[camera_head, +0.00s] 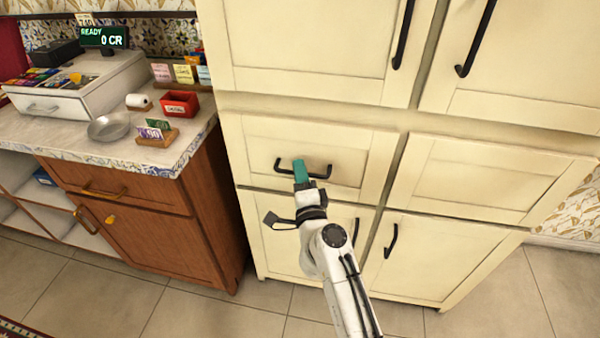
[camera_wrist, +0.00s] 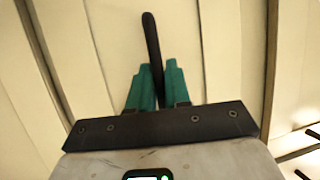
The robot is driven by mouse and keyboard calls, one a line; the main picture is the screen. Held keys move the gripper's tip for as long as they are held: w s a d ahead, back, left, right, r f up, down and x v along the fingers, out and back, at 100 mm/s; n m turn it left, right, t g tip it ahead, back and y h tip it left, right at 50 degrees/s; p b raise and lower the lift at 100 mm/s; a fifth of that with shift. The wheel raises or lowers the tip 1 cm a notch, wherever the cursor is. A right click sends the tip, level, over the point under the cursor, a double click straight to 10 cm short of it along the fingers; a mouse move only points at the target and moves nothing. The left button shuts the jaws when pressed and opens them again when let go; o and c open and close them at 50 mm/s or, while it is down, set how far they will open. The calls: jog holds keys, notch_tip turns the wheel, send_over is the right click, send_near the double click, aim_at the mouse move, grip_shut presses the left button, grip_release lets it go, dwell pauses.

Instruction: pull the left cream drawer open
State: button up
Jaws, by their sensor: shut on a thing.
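The left cream drawer (camera_head: 345,152) is in the middle of the tall cream cabinet in the head view. Its black bar handle (camera_head: 324,175) runs across its front. My gripper (camera_head: 300,172) has its teal fingers at the handle's left-middle part. In the wrist view, the fingers of my gripper (camera_wrist: 158,75) are closed on the dark handle (camera_wrist: 151,35), which passes between them. The drawer front looks about flush with the cabinet in the head view. Part of the handle is hidden by the fingers.
Cream cupboard doors with black handles lie above and below the drawer, and another cream drawer front (camera_head: 470,175) is to the right. A brown wooden counter (camera_head: 140,215) with a cash register (camera_head: 80,85) and a red box (camera_head: 180,104) stands left. Tiled floor (camera_head: 200,305) is clear in front.

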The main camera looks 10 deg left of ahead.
grip_shut()
jog(key=shift+s, duration=0.1)
jog(key=shift+s, duration=0.15)
jog(key=s+a+p, duration=0.1)
jog(key=s+p, duration=0.6)
jog(key=s, duration=3.1)
jog(key=shift+a+p, duration=0.15)
jog(key=shift+p, duration=0.2)
jog(key=o, duration=0.6)
grip_release()
